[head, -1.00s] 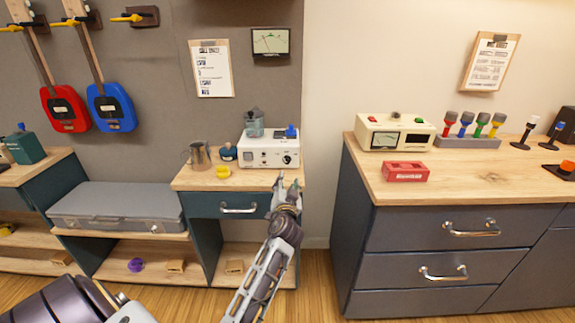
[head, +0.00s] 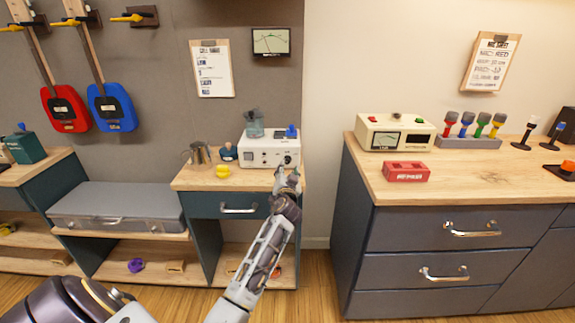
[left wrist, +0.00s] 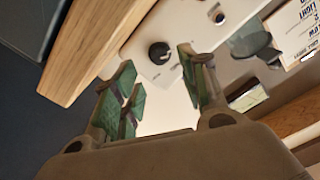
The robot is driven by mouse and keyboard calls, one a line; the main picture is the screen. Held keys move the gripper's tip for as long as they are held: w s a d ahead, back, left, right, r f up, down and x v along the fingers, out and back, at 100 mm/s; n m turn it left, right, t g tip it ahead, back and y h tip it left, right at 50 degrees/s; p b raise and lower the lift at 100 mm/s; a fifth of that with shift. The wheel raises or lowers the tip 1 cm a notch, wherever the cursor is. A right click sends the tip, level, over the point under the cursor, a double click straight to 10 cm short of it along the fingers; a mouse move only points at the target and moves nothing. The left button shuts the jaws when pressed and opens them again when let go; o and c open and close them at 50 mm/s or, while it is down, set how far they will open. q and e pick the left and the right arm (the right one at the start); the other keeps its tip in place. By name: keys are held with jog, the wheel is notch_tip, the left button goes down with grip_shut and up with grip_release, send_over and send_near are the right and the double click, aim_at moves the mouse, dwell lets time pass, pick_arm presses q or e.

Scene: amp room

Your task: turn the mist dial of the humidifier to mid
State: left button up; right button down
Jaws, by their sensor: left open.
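The humidifier (head: 262,152) is a white box with a clear grey tank (head: 254,124) on top, standing on the small wooden desk. Its dark round mist dial (head: 287,160) is at the right of the front face. In the left wrist view the dial (left wrist: 159,53) is a black knob with a light pointer mark; the lettering around it is too blurred to read. My left gripper (head: 287,176) is just below and in front of the dial. In the left wrist view its green-padded fingers (left wrist: 157,88) are apart and empty, with the dial beyond them, not touched. My right gripper is out of view.
A metal jug (head: 199,154), a yellow item (head: 223,171) and a blue item (head: 228,152) stand left of the humidifier. The desk's front edge (left wrist: 92,58) runs close by the gripper in the left wrist view. A cream device (head: 395,132) stands on the right counter.

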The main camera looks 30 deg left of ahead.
aim_at(288, 162)
pick_arm(q)
jog(key=shift+x, duration=2.85)
grip_shut()
